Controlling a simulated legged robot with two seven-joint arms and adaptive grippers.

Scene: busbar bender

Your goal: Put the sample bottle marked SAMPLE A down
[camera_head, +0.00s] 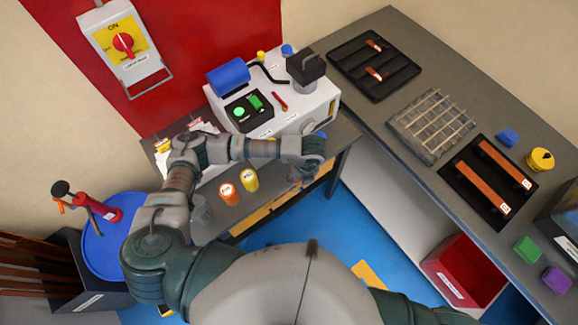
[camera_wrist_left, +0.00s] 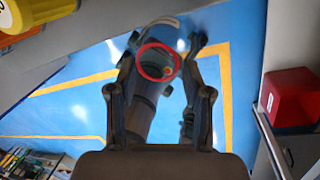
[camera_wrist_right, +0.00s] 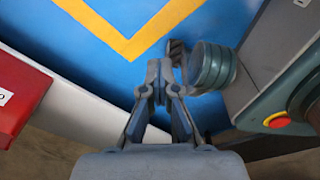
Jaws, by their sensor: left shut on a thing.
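My left gripper (camera_wrist_left: 157,72) is shut on a bluish, see-through bottle (camera_wrist_left: 163,42) with a red ring and a pale label. The label is too blurred to read, so I cannot confirm SAMPLE A. In the head view, my left gripper (camera_head: 312,160) is in front of the white machine's lower right corner, near the bench edge. It hides most of what it holds. Blue floor shows beyond the bottle in the left wrist view. My right gripper (camera_wrist_right: 160,75) looks shut, with nothing visible in it.
An orange-capped bottle (camera_head: 228,193) and a yellow-capped one (camera_head: 249,180) stand on the left bench. The white machine (camera_head: 320,104) stands behind. The right bench holds a black tray (camera_head: 350,66), a wire rack (camera_head: 432,124) and a busbar tray (camera_head: 466,190). A red bin (camera_head: 455,262) is below.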

